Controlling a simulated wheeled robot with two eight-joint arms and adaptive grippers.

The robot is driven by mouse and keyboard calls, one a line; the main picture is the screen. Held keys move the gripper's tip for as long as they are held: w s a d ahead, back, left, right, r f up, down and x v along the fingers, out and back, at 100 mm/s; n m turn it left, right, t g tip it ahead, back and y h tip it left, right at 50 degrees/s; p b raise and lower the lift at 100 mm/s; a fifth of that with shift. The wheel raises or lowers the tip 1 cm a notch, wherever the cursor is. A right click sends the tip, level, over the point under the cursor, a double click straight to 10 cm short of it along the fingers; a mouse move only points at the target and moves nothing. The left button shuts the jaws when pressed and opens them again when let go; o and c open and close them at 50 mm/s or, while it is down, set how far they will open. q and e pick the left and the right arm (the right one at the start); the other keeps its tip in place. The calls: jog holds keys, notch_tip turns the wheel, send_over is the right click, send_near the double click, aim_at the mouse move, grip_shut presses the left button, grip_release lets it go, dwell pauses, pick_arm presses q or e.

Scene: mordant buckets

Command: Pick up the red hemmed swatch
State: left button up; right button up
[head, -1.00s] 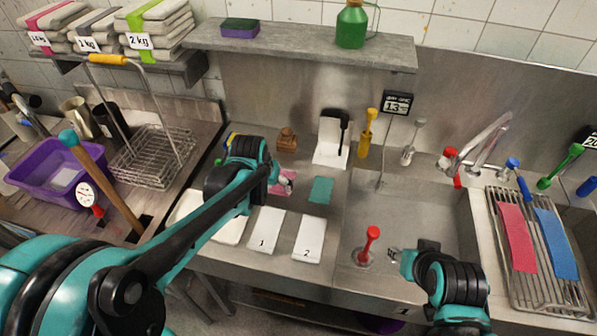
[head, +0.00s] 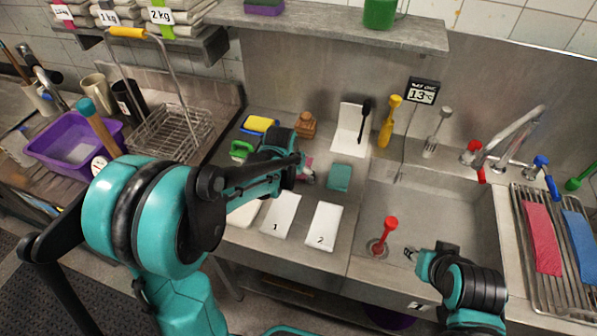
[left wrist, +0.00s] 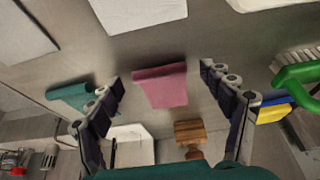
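A pinkish-red cloth swatch (left wrist: 162,85) lies on the steel counter, with a raised or folded edge. It shows in the left wrist view between the fingers of my left gripper (left wrist: 162,76), which is open and empty, above the cloth. In the head view the swatch (head: 308,163) is mostly hidden by my left gripper (head: 303,174). Another red swatch (head: 541,237) lies on the wire rack at the far right. My right gripper (head: 411,254) is over the sink's front edge, too small to tell if open or shut.
A teal swatch (head: 340,177) lies right of the pinkish one. White cards marked 1 (head: 280,214) and 2 (head: 323,226) lie in front. A wooden block (head: 305,125), green-handled brush (head: 242,150) and yellow-blue sponge (head: 260,125) are nearby. The sink (head: 440,215) is to the right.

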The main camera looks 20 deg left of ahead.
pick_arm(q)
jog(key=c, duration=1)
